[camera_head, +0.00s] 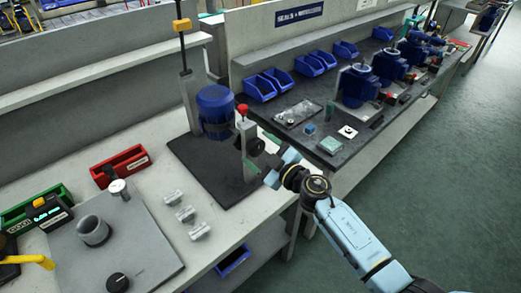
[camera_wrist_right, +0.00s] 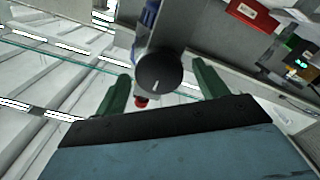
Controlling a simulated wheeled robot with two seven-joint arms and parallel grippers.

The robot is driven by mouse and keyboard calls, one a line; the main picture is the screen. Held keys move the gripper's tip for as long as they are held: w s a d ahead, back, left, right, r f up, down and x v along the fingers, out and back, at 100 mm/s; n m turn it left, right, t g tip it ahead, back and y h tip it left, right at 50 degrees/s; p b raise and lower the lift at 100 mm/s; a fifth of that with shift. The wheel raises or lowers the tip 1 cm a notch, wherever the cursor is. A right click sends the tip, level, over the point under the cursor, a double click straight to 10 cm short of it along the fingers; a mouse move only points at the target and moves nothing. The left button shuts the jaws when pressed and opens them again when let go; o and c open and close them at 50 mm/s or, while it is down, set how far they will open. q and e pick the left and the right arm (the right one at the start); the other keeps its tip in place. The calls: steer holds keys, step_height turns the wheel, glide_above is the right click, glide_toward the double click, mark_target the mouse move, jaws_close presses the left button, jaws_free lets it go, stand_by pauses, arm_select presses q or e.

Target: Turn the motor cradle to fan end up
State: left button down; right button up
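The motor cradle (camera_head: 246,135) stands on a dark base plate (camera_head: 205,175) and holds a blue motor (camera_head: 215,108) upright. A red knob (camera_head: 242,109) tops its grey side post. A round black knob (camera_head: 256,147) sticks out from the post's side, and shows face-on with a white mark in the right wrist view (camera_wrist_right: 160,73). My right gripper (camera_head: 270,160) is in front of this knob. Its green fingers (camera_wrist_right: 162,85) are apart, one on each side of the knob, with visible gaps. Which motor end is up is unclear. My left gripper is out of view.
A grey plate (camera_head: 145,240) with a cup and black knob lies at the front left. Three small grey pieces (camera_head: 185,214) lie beside it. Red (camera_head: 121,164) and green (camera_head: 38,205) bins stand behind. Another bench with blue motors (camera_head: 358,85) is at right.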

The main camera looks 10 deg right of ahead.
steer(key=shift+s+d, duration=0.15)
steer(key=shift+s, duration=0.1)
steer(key=p+v, duration=0.1)
steer(key=v, duration=1.1)
steer(key=shift+s+d, duration=0.25)
steer(key=shift+s, duration=0.05)
steer(key=s+d+f+m+g+h+b, duration=0.1)
steer(key=s+d+f+m+g+h, duration=0.2)
steer(key=f, duration=0.8)
steer(key=s+d+f+m+g+h, duration=0.1)
steer(key=s+d+f+m+h, duration=0.15)
steer(key=s+f, duration=0.6)
steer(key=s+d+f+m+g+h+b, duration=0.1)
steer(key=d+f+m+h, duration=0.15)
steer(key=f, duration=1.15)
steer(key=s+f+m+g, duration=0.1)
steer(key=s+f+g, duration=0.2)
steer(key=s, duration=0.7)
steer(key=s+f+g+b, duration=0.1)
steer(key=s+f+g, duration=0.2)
steer(key=s+f, duration=0.4)
steer(key=s+f+m+g+h, duration=0.1)
steer(key=s+f+g, duration=0.2)
steer(key=s, duration=1)
step_height(320, 180, down, 3)
steer(key=shift+r+m, duration=0.15)
steer(key=shift+m, duration=0.15)
